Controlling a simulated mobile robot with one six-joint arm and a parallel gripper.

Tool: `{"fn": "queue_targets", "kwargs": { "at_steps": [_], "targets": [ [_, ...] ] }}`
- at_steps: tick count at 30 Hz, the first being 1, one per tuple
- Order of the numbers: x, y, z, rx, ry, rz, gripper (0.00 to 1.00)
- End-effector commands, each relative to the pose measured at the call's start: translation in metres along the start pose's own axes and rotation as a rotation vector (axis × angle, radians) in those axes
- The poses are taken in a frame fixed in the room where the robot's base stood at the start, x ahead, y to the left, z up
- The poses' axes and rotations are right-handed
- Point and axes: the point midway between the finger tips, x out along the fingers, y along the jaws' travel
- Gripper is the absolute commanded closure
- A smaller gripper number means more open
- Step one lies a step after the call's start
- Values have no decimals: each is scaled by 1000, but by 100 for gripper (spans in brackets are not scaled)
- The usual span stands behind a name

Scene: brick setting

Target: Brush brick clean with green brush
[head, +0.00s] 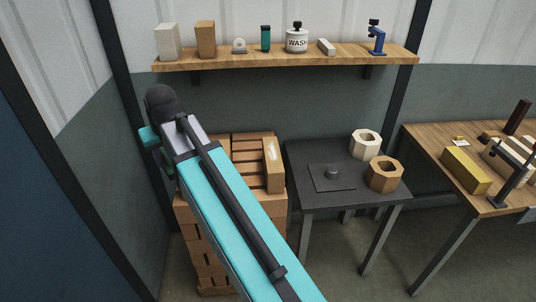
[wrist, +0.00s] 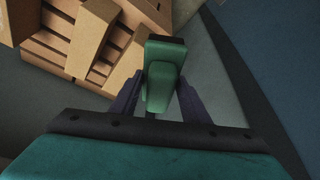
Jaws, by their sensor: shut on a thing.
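My gripper (wrist: 160,82) is shut on the green brush (wrist: 165,52), which sticks out between the two fingers with a dark strip at its far end.
A dark table (head: 320,202) with two hollow blocks stands right of the stack. A wooden shelf (head: 230,62) above holds several small items, including a green one (head: 265,38). A wooden bench (head: 440,148) with a yellow block is at the far right. Bare floor shows beside the stack.

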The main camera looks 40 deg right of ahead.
Motion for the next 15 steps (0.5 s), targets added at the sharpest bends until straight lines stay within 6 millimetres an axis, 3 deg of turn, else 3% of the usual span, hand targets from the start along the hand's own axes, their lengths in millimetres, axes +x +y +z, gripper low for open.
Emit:
{"fn": "queue_targets", "kwargs": {
  "at_steps": [8,15],
  "targets": [
    [6,9,11,1,0,0,83],
    [25,39,45,1,-1,1,83]
  ]
}}
